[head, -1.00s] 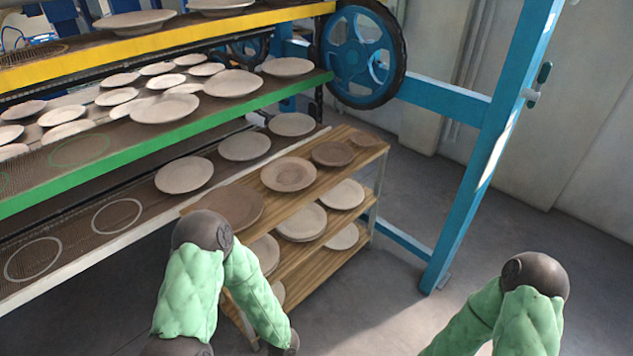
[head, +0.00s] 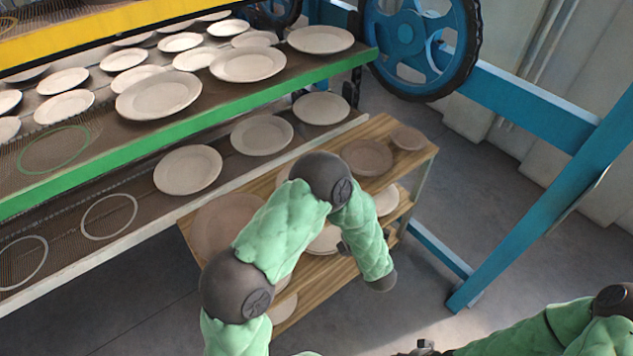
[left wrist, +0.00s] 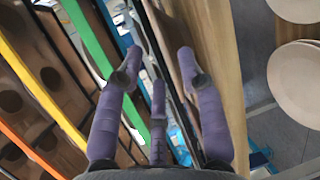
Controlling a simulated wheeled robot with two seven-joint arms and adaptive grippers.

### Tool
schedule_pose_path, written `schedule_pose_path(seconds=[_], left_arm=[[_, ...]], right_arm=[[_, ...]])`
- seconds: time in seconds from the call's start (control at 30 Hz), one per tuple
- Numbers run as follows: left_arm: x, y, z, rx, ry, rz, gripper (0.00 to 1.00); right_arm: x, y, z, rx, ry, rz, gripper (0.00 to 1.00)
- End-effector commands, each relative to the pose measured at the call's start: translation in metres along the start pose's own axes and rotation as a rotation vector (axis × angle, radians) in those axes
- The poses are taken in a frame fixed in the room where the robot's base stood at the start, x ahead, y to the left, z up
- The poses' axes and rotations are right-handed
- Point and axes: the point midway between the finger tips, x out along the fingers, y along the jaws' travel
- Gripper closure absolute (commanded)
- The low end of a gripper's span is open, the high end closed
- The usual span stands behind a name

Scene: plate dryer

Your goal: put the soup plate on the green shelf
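The green shelf (head: 190,125) is the upper-middle tier of the dryer at left. It carries several pale plates, and an empty green ring (head: 53,150) is marked near its front edge. A wooden rack stands beside the dryer; on its top are a large brown plate (head: 222,222), a deeper-looking brown plate (head: 367,157) and a small brown plate (head: 408,138). I cannot tell for sure which is the soup plate. My left arm covers part of the rack. In the left wrist view my left gripper (left wrist: 157,72) has its purple fingers spread, with nothing between them.
Pale plates lie on the wooden rack's lower boards (head: 283,311). Below the green shelf, a white-edged shelf (head: 120,240) holds several plates and empty white rings. A yellow shelf (head: 110,25) is above. A blue wheel (head: 422,40) and blue frame (head: 545,105) stand at right.

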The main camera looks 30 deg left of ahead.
Motion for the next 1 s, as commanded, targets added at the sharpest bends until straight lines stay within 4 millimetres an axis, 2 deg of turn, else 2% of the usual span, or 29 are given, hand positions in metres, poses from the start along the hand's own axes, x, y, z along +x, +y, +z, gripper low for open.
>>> schedule_pose_path(seconds=[0.13, 0.43, 0.7, 0.8, 1.0], left_arm=[[0.024, -0.002, -0.002, -0.003, 0.005, -0.001, 0.62], [0.046, -0.002, -0.002, -0.004, 0.005, -0.002, 0.62], [0.083, -0.003, -0.002, -0.004, 0.005, -0.003, 0.62], [0.090, -0.002, -0.002, -0.002, 0.004, -0.003, 0.62], [0.091, -0.001, -0.001, -0.002, 0.002, -0.003, 0.62]], right_arm=[[0.008, 0.003, 0.000, 0.000, -0.001, 0.000, 0.60], [0.013, 0.005, -0.001, 0.000, 0.000, 0.000, 0.60], [0.024, 0.009, -0.001, 0.000, 0.000, 0.000, 0.60], [0.025, 0.009, -0.001, 0.000, 0.000, 0.000, 0.60], [0.025, 0.009, -0.001, 0.000, 0.000, 0.000, 0.60]])
